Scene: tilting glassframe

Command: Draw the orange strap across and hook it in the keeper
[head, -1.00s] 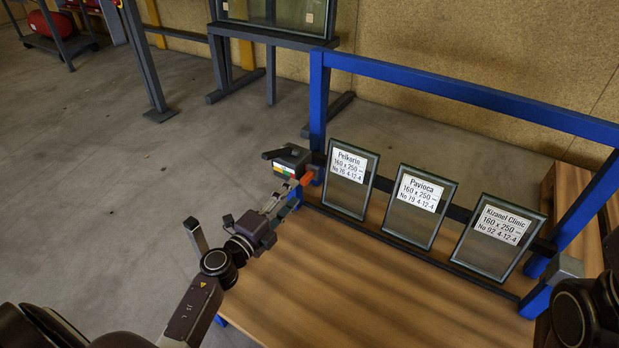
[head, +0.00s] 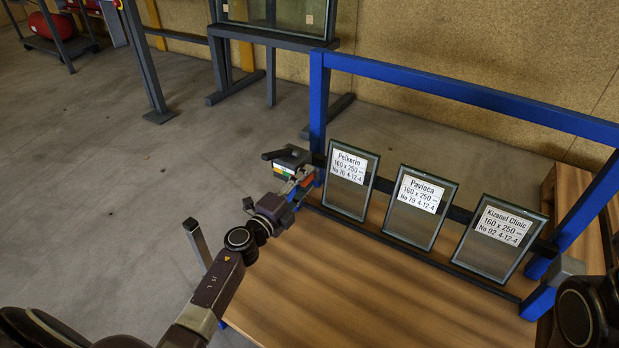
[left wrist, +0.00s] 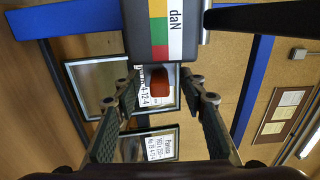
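The orange strap's end (head: 308,180) sticks out of a dark grey box with a coloured label (head: 286,160) on the blue frame's left post. In the left wrist view the orange end (left wrist: 160,83) lies between the fingers of my left gripper (left wrist: 160,98), with gaps on both sides. The left gripper also shows in the head view (head: 299,187), close to the box; it is open. A grey block (head: 566,266) on the frame's right post may be the keeper. My right arm shows at the right edge; its gripper is out of view.
Three labelled glass panes, Pelkorin (head: 349,190), Pavioca (head: 415,215) and Kizanel Clinic (head: 492,245), lean in a row between the posts. The blue frame's top rail (head: 465,98) runs above them. The wooden deck (head: 345,285) in front is clear.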

